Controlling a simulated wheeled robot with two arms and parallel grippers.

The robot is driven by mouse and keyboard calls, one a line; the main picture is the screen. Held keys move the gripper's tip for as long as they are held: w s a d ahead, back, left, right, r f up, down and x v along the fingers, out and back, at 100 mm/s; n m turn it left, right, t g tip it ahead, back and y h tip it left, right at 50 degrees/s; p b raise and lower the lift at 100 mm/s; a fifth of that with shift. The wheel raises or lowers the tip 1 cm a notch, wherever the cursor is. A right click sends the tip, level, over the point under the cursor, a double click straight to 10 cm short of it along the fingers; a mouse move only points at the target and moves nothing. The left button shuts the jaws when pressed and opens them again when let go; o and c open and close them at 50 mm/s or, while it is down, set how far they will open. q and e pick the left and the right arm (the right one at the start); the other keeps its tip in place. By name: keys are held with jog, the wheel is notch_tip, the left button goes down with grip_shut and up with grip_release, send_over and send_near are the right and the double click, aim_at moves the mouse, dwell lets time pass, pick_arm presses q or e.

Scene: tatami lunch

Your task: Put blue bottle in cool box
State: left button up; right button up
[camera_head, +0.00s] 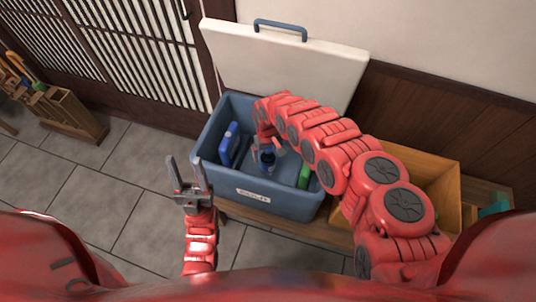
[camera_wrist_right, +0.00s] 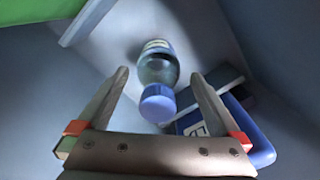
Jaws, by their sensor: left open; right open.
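The blue-capped bottle (camera_wrist_right: 158,68) is inside the blue cool box (camera_head: 285,200), low between its walls. In the right wrist view its cap points toward my right gripper (camera_wrist_right: 160,76). The open fingers stand on either side of the bottle, with gaps visible. I cannot tell whether it is upright or leaning. In the head view my right arm reaches over the box, and the right gripper (camera_head: 266,148) is down inside it, largely hiding the bottle. My left gripper (camera_head: 184,165) is open and empty, outside the box's left side.
A blue slab (camera_head: 229,144) and a green item (camera_head: 305,176) stand inside the box. The white lid (camera_head: 285,65) is open against the wall. A wooden crate (camera_head: 435,180) is right of the box. A wooden rack (camera_head: 68,115) stands far left; the tiled floor between is clear.

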notch_tip(320, 180, up, 11)
jog(key=shift+d+f, duration=0.1)
jog(key=shift+f, duration=0.05)
jog(key=shift+p, duration=0.3)
dwell(0.4)
